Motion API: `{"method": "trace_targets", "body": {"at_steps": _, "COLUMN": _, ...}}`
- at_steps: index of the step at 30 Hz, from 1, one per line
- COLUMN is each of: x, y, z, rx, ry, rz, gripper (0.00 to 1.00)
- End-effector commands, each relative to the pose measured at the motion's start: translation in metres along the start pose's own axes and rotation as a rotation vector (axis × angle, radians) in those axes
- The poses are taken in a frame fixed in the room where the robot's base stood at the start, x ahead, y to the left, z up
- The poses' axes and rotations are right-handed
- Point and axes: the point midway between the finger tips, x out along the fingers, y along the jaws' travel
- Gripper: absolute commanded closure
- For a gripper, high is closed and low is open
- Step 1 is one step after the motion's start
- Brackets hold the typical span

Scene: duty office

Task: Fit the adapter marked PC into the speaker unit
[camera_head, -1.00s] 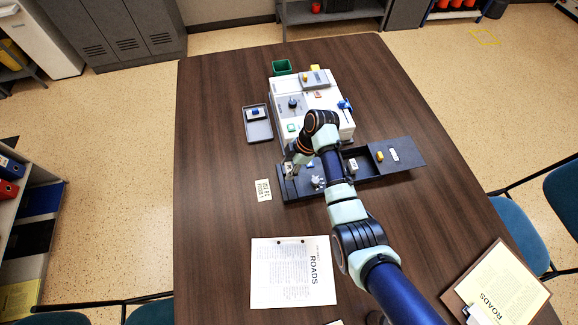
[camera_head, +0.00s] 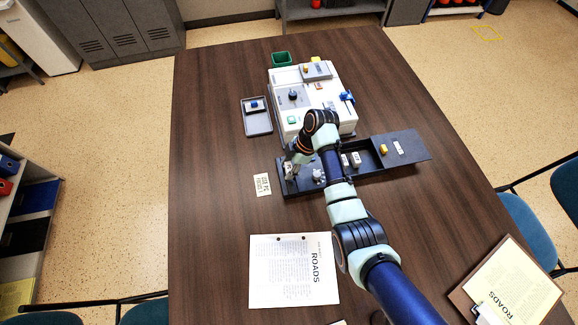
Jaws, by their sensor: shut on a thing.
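The speaker unit appears to be the white box (camera_head: 283,130) on the table, with a dark knob, a green button and a blue part on its right side. My gripper (camera_head: 290,168) is low over the left end of a long dark tray (camera_head: 408,148), in front of the box. It is shut on a small pale piece (camera_head: 288,170), mostly hidden by the fingers. I cannot read a PC mark on anything. Beside the gripper, a grey piece (camera_head: 318,175) sits in the tray. Two small white pieces (camera_head: 356,159) and a yellow one (camera_head: 383,149) lie farther right.
A small grey tray (camera_head: 258,126) with a blue-topped piece (camera_head: 254,105) stands left of the box. A green bin (camera_head: 281,59) is behind it. A label card (camera_head: 262,184) and a printed sheet (camera_head: 292,271) lie in front. The table's left side is clear.

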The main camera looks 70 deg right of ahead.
Motion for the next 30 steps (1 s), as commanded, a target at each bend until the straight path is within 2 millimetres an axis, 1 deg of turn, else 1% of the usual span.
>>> {"method": "trace_targets", "body": {"at_steps": 17, "x": 0.0000, "y": 0.0004, "z": 0.0000, "rx": 0.000, "ry": 0.000, "rz": 0.000, "gripper": 0.77}}
{"method": "trace_targets", "body": {"at_steps": 30, "x": 0.0076, "y": 0.0004, "z": 0.0032, "rx": 0.000, "ry": 0.000, "rz": 0.000, "gripper": 0.77}}
